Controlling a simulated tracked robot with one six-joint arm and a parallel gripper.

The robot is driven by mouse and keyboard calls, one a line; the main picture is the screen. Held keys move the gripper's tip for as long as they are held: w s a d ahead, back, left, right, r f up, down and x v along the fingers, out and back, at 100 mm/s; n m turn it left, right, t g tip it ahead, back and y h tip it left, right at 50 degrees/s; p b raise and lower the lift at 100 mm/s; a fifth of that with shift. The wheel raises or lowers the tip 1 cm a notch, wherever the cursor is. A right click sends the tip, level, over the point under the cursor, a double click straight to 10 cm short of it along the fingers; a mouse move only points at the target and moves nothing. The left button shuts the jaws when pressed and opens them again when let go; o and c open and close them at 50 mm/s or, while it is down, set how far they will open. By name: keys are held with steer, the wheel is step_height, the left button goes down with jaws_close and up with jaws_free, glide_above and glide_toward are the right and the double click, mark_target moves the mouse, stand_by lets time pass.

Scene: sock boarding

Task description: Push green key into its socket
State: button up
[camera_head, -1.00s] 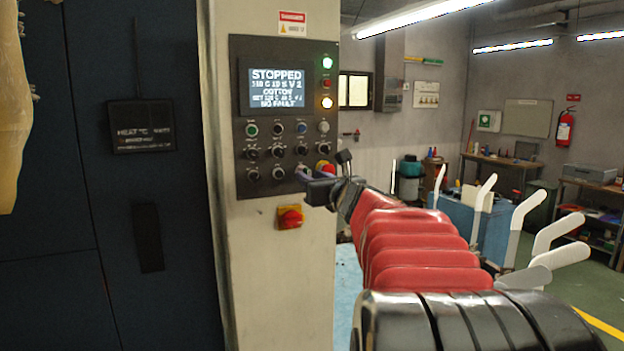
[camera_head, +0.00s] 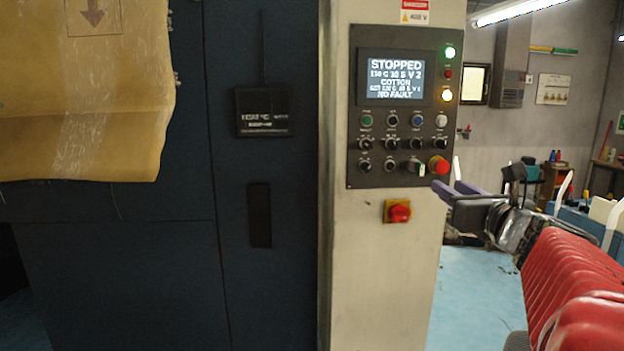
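A small green-and-white piece (camera_head: 416,167), which looks like the green key, shows in the bottom row of the control panel (camera_head: 356,100), just left of the red mushroom button. It sits at a round switch there. It is too small to tell how deep it is in its socket. My gripper (camera_head: 449,186) is in front of the panel's lower right edge, below and right of the green piece and apart from it in the picture. Its two purple fingertips look parted, with nothing seen between them.
The red mushroom button (camera_head: 438,166) is close to the green piece. A red-and-yellow rotary switch (camera_head: 398,211) is below the panel. The screen (camera_head: 391,77) reads STOPPED.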

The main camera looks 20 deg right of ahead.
steer(key=shift+s+a, duration=0.1)
steer(key=shift+s, duration=0.25)
stand_by(0.5)
